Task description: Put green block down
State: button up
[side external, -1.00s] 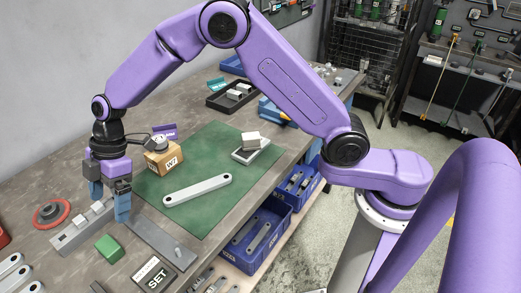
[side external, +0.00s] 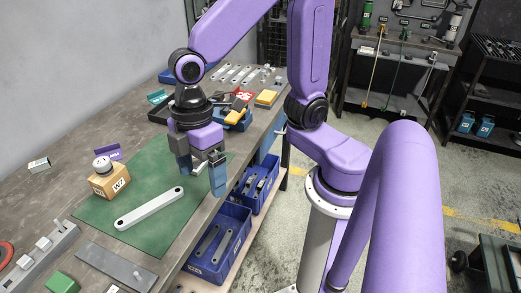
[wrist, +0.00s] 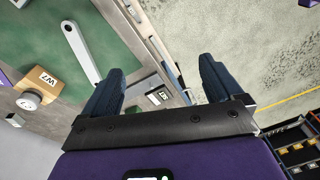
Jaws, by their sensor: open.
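The green block (side external: 62,283) sits on the workbench at the lower left of the side view, cut by the frame's bottom edge and well apart from my gripper. My gripper (side external: 202,180) points down over the right edge of the green mat (side external: 97,211), near the bench's front edge. Its two blue fingers are spread apart. In the wrist view the open fingers (wrist: 162,80) have nothing held between them. A small pale part (side external: 200,168) is mostly hidden behind the fingers.
A pale link bar (side external: 149,208) lies on the mat beside a cardboard box (side external: 110,182). A grey plate (side external: 117,264) and a stepped grey fixture (side external: 38,259) lie near the green block. Blue bins (side external: 219,240) stand below the bench edge.

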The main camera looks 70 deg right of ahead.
jog(key=s+d+m, duration=0.1)
jog(key=s+d, duration=0.8)
jog(key=d, duration=0.1)
jog(key=shift+d+f+m+t+h, duration=0.2)
jog(key=shift+d+m+t+h, duration=0.1)
jog(key=shift+t+h, duration=0.1)
